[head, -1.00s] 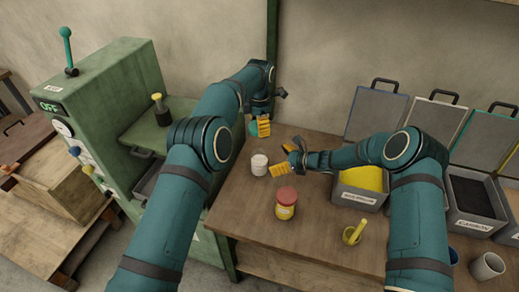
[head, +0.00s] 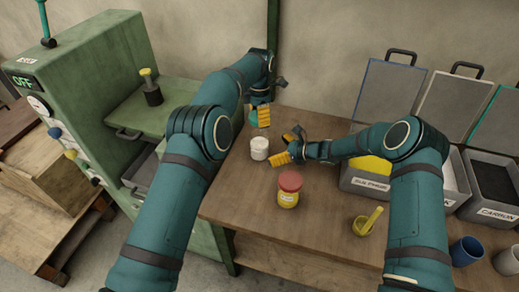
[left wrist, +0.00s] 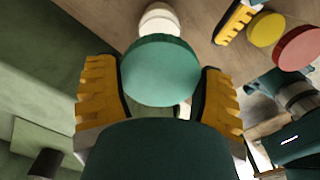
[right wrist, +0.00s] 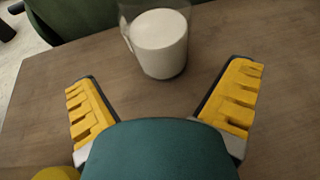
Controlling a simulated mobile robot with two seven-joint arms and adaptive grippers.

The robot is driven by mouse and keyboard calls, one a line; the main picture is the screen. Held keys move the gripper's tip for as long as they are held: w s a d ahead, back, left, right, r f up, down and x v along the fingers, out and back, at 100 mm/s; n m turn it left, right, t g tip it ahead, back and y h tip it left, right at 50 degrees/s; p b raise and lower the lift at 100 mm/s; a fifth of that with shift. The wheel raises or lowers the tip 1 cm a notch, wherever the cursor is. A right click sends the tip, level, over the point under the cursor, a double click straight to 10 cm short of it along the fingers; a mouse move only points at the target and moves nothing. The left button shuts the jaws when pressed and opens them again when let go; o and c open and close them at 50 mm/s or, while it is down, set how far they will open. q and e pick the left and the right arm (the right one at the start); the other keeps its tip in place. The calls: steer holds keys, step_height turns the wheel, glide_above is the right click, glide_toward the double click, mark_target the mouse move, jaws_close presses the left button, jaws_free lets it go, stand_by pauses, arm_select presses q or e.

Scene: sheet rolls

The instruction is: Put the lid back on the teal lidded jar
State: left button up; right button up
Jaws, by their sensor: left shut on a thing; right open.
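A teal round lid (left wrist: 160,70) is held between the yellow fingers of my left gripper (head: 259,115), which is shut on it. A little teal also shows beside those fingers in the head view. A clear jar with white contents (head: 259,148) stands upright on the table, without a lid. The held lid is behind and apart from it in the head view. My right gripper (head: 288,146) is open and empty just right of the jar. In the right wrist view the jar (right wrist: 160,45) stands beyond the gap between the open fingers (right wrist: 163,100), not between them.
A yellow jar with a red lid (head: 288,188) stands in front. A yellow mortar with pestle (head: 366,222) is right of it. Open-lidded bins, one a sulphur bin (head: 368,186), line the right side. Blue (head: 467,251) and grey cups stand front right. A green machine (head: 90,90) is at left.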

mark_target(260, 148)
steer(key=shift+f, duration=0.1)
steer(key=shift+x, duration=3.75)
steer(key=c, duration=1.1)
